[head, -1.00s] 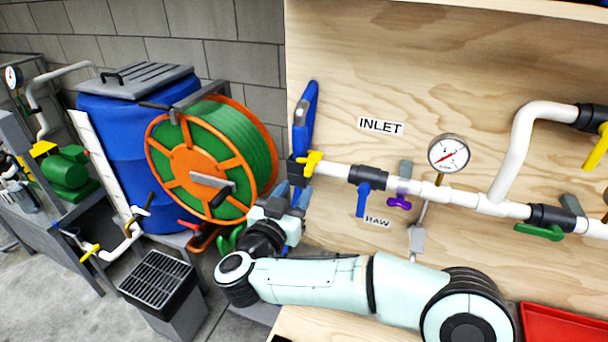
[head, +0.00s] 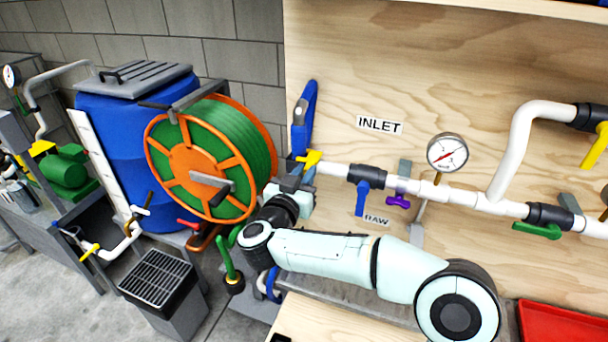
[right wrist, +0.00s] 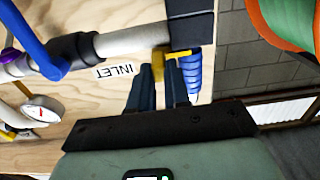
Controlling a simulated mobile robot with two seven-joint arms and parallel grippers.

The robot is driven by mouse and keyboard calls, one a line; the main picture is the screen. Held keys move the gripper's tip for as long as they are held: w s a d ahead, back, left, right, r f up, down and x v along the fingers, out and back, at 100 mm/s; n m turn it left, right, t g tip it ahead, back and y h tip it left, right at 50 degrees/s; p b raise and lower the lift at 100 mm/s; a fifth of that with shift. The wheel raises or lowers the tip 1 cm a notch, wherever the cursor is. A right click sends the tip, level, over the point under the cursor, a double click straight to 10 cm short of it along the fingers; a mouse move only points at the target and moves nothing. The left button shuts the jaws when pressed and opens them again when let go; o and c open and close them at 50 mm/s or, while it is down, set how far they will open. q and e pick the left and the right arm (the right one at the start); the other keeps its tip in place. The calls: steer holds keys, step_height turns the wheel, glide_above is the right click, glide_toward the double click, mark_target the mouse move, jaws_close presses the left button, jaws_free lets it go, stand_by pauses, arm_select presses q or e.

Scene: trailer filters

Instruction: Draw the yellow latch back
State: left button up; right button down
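The yellow latch (head: 311,159) sits at the left end of the white inlet pipe, beside a dark fitting. My right gripper (head: 308,174) is just below the latch in the head view, its wrist covering part of the surroundings. In the right wrist view the two dark blue fingers (right wrist: 160,66) are apart, with a gap between them. The yellow latch (right wrist: 159,60) shows between and just beyond the fingertips; I cannot tell whether they touch it. My left gripper is not in view.
A blue part (head: 304,118) stands upright just above the latch. A blue-handled valve (head: 363,194) and a purple knob (head: 398,201) lie along the pipe to the right. The green hose reel (head: 205,160) stands close to the left. The INLET label (head: 380,125) is on the board.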

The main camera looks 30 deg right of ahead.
steer(key=shift+s+d, duration=0.75)
steer(key=shift+s, duration=0.1)
steer(key=c, duration=1.3)
jaws_free()
steer(key=shift+o, duration=1.1)
steer(key=shift+s+d, duration=0.1)
steer(key=shift+s, duration=0.05)
steer(key=v, duration=1.3)
steer(key=shift+b, duration=0.35)
steer(key=shift+s, duration=0.1)
